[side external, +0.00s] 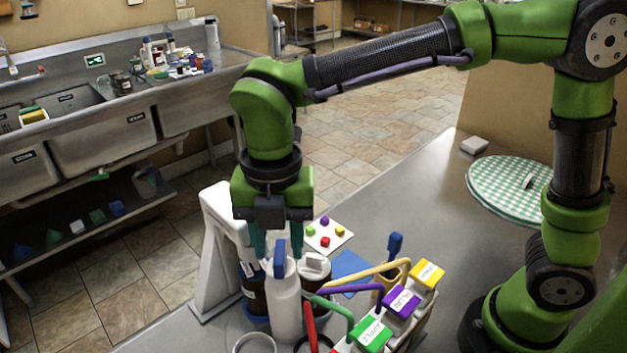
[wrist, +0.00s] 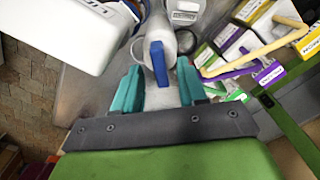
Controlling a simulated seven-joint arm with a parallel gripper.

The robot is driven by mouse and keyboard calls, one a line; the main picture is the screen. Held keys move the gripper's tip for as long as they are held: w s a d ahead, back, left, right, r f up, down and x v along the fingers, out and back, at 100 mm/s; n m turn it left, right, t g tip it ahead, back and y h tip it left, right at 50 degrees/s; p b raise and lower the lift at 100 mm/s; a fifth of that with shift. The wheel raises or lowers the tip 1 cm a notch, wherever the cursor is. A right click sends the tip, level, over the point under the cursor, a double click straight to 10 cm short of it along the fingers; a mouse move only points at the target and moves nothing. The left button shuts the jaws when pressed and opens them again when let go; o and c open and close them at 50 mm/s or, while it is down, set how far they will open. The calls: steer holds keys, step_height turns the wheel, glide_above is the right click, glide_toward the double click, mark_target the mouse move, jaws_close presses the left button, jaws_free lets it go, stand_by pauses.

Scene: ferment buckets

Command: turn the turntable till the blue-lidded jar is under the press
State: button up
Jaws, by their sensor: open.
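My gripper (side external: 277,243) points down with its two teal fingers apart. A blue upright piece (side external: 280,258) on top of a tall white body (side external: 285,305) stands just below and between them. In the wrist view the blue piece (wrist: 158,62) shows between the fingers (wrist: 160,86); I cannot tell if they touch it. I cannot tell whether this is the blue-lidded jar. A dark labelled jar (side external: 253,292) stands to its left and a white-lidded jar (side external: 315,266) to its right. A white stand (side external: 217,250), perhaps the press, is at the left. I cannot make out the turntable.
A rack with yellow, purple and green labelled blocks (side external: 401,301) and curved handles stands close on the right. A white card with coloured pieces (side external: 328,237) lies behind the jars. A round green-checked mat (side external: 490,188) lies far right. The counter (side external: 420,200) between is mostly clear.

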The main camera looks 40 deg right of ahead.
step_height(320, 180, up, 16)
steer(key=shift+f, duration=0.25)
stand_by(0.3)
steer(key=s+d+f+m+t, duration=0.2)
steer(key=d+f+m, duration=0.2)
steer(key=d+m, duration=0.3)
steer(key=s+d+f+m+t+y, duration=0.1)
steer(key=d+f+m, duration=0.3)
steer(key=m, duration=0.9)
steer(key=s+d+f+m+t+y, duration=0.1)
steer(key=s+d+f+m+t, duration=0.2)
steer(key=d+m, duration=0.7)
steer(key=shift+s+d+f+m+t, duration=0.2)
steer(key=shift+d+f+m+t, duration=0.25)
steer(key=shift+f+t, duration=0.2)
